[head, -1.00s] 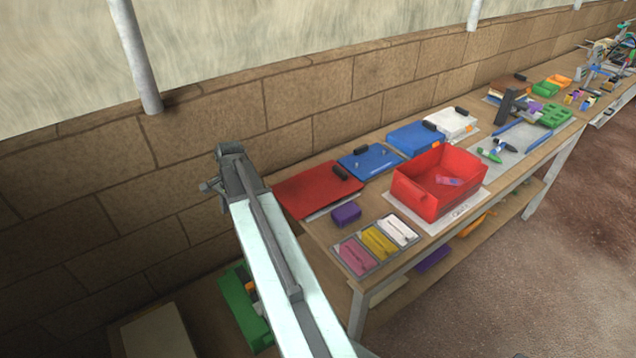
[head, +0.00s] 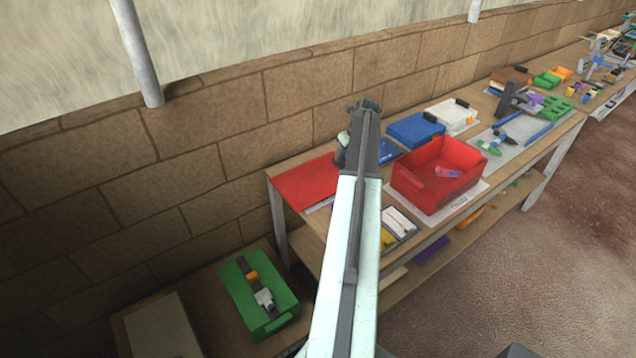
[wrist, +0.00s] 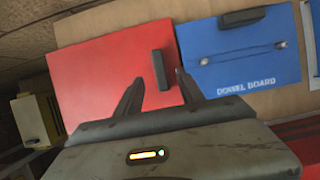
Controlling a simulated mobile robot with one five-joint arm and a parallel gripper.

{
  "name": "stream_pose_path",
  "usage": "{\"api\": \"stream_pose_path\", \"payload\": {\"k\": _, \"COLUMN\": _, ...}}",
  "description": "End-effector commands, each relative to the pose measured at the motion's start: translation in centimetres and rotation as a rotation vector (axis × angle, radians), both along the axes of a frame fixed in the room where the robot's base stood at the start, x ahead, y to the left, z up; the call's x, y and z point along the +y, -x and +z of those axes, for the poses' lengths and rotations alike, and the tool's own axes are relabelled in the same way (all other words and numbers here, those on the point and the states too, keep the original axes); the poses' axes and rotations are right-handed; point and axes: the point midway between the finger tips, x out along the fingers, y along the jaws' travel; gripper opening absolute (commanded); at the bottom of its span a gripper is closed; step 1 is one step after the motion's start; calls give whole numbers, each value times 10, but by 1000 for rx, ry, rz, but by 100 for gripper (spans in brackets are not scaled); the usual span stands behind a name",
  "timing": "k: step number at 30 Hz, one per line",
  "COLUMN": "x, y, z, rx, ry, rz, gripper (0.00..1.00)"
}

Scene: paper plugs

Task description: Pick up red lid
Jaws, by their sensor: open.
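The red lid (head: 304,184) lies flat on the table at its left end, partly hidden behind my arm in the head view. In the wrist view the red lid (wrist: 100,75) is a flat red panel with a dark bar handle (wrist: 160,69) near its right edge. My gripper (wrist: 160,88) is open and empty, with its two fingertips on either side of the handle's lower end in the picture. I cannot tell how high the fingers are above the lid. In the head view my gripper (head: 364,107) shows over the lid's right side.
A blue dowel board (wrist: 240,55) lies right beside the lid. A red bin (head: 436,192) stands to the right, with a blue box (head: 415,131) and a white one (head: 452,115) behind. A green case (head: 259,300) sits on a lower surface at the left.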

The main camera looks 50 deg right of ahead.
Motion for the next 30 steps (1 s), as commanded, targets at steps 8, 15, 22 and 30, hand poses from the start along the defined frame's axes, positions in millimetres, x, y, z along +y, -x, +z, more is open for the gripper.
{"api": "stream_pose_path", "payload": {"k": 8, "x": -5, "y": -14, "z": -36, "rx": 0, "ry": 1, "rz": 2, "gripper": 45}}
{"api": "stream_pose_path", "payload": {"k": 15, "x": -7, "y": -20, "z": -46, "rx": 0, "ry": 0, "rz": 1, "gripper": 45}}
{"api": "stream_pose_path", "payload": {"k": 22, "x": -7, "y": -19, "z": -45, "rx": 0, "ry": 0, "rz": 1, "gripper": 12}}
{"api": "stream_pose_path", "payload": {"k": 30, "x": -7, "y": -19, "z": -45, "rx": 0, "ry": 0, "rz": 0, "gripper": 0}}
